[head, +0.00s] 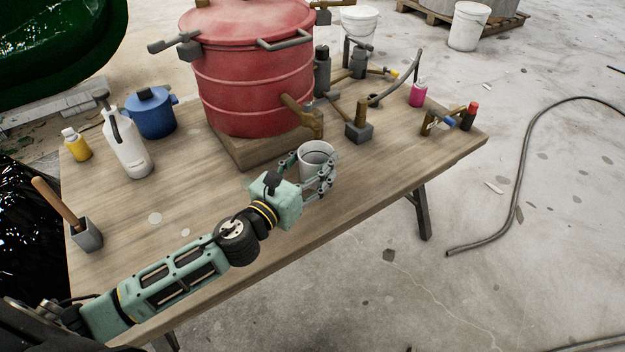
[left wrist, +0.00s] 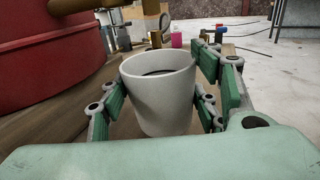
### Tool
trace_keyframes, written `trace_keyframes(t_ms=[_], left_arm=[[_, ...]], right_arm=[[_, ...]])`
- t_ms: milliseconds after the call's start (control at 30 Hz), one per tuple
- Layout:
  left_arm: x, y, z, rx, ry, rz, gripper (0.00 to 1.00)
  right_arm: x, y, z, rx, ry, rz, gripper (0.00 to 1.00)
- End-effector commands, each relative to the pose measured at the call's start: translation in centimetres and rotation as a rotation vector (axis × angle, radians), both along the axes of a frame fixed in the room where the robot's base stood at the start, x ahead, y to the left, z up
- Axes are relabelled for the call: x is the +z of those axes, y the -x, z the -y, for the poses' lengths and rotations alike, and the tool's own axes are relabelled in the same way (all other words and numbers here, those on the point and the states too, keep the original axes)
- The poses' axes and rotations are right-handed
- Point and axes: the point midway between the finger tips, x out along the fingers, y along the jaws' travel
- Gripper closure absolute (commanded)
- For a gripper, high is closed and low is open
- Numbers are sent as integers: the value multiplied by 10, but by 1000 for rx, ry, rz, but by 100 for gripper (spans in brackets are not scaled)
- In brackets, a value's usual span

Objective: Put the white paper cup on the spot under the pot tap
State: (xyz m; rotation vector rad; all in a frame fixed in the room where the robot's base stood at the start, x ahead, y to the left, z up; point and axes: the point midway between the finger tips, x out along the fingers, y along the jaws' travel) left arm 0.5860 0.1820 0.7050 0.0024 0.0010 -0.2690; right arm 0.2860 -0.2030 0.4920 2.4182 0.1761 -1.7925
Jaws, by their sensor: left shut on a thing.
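The white paper cup (head: 316,154) is near the front edge of the wooden table, just below and beside the brass tap of the red pot (head: 250,75). My left gripper (head: 318,182) is shut around the cup, one finger on each side. In the left wrist view the cup (left wrist: 160,92) stands upright between the green finger pads, with something dark inside. The pot tap (head: 309,118) sticks out low on the pot's right side; I cannot tell whether the cup is directly under it. The spot is not visible. My right gripper is not in view.
A pink bottle (head: 418,93) and small tools stand farther right. A white spray bottle (head: 126,145), blue pot (head: 151,112) and yellow bottle (head: 75,145) stand at left. The table's front-left surface is mostly clear.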

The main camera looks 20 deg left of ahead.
Motion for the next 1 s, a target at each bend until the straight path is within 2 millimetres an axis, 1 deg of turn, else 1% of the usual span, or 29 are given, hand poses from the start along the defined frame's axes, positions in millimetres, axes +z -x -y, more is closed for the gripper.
trace_keyframes(t_ms=[33, 167, 333, 400, 467, 767, 900, 933, 1000], left_arm=[[-4, 0, 0, -1, 1, 0, 66], [-8, 0, 1, 0, 2, 0, 66], [-23, 1, 1, 0, 1, -1, 66], [-36, 1, 1, 0, 3, -3, 66], [-40, 0, 1, 1, 2, -1, 66], [-39, 1, 1, -1, 0, 0, 66], [-43, 1, 1, -1, 0, 0, 66], [-43, 1, 1, -1, 0, 0, 42], [-42, 1, 1, -1, 0, -1, 35]], right_arm=[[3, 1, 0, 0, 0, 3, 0], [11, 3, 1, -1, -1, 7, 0], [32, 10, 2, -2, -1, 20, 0], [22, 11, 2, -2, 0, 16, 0], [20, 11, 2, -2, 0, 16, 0], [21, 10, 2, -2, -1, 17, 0], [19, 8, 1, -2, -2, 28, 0], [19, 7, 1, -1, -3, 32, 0], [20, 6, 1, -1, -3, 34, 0]])
